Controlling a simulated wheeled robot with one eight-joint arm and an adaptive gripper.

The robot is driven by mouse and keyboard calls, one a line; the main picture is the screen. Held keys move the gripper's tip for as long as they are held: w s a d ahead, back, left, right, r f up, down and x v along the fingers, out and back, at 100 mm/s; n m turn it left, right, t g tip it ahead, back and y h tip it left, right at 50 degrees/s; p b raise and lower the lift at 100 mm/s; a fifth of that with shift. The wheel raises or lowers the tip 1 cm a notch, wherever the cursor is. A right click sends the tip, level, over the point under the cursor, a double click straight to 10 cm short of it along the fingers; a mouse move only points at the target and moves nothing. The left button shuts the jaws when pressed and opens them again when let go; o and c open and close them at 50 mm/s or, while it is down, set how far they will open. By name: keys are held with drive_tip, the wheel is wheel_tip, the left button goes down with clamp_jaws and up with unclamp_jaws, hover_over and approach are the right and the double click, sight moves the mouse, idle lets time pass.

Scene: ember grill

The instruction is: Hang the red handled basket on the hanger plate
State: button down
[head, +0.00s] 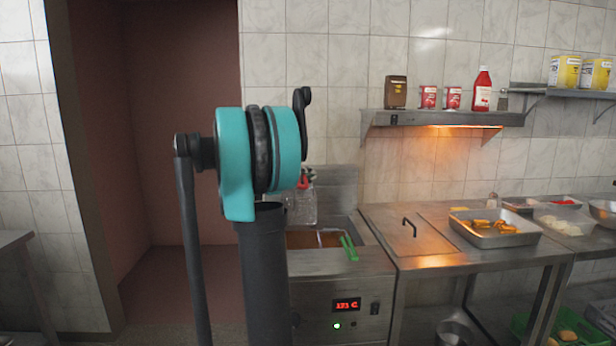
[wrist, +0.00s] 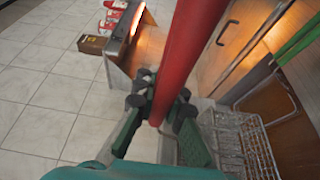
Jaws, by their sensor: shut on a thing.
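The red handle of the basket (wrist: 190,55) runs between the fingers of my gripper (wrist: 160,110), which is shut on it. In the head view a bit of red and the wire mesh of the red handled basket (head: 302,206) show just right of my arm. The mesh is above the left part of the fryer, in front of the steel back plate (head: 340,188), which looks like the hanger plate. Wire mesh also shows at the lower right of the wrist view. My arm hides most of the gripper in the head view. I cannot tell whether basket and plate touch.
A green handled basket (head: 348,248) sits in the fryer (head: 345,290). A wall shelf (head: 440,118) with bottle and cans is above the counter at right. A steel tray of food (head: 495,236) stands on the counter. A doorway opens at left.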

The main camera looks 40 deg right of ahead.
drive_tip(key=shift+w+d+f, duration=0.45)
drive_tip(key=shift+w+f, duration=0.05)
drive_tip(key=shift+w, duration=0.2)
drive_tip(key=shift+w+d+f, duration=0.4)
drive_tip(key=shift+w+f, duration=0.15)
drive_tip(key=shift+w, duration=0.1)
drive_tip(key=shift+w+d+f, duration=0.45)
drive_tip(key=shift+w+f, duration=0.05)
drive_tip(key=shift+w, duration=0.2)
drive_tip(key=shift+f, duration=0.6)
drive_tip(key=c, duration=1.5)
unclamp_jaws()
drive_tip(key=shift+c, duration=0.2)
drive_tip(key=shift+a, duration=0.1)
drive_tip(key=w+a, duration=0.2)
drive_tip(key=a, duration=0.9)
drive_tip(key=shift+a, duration=0.35)
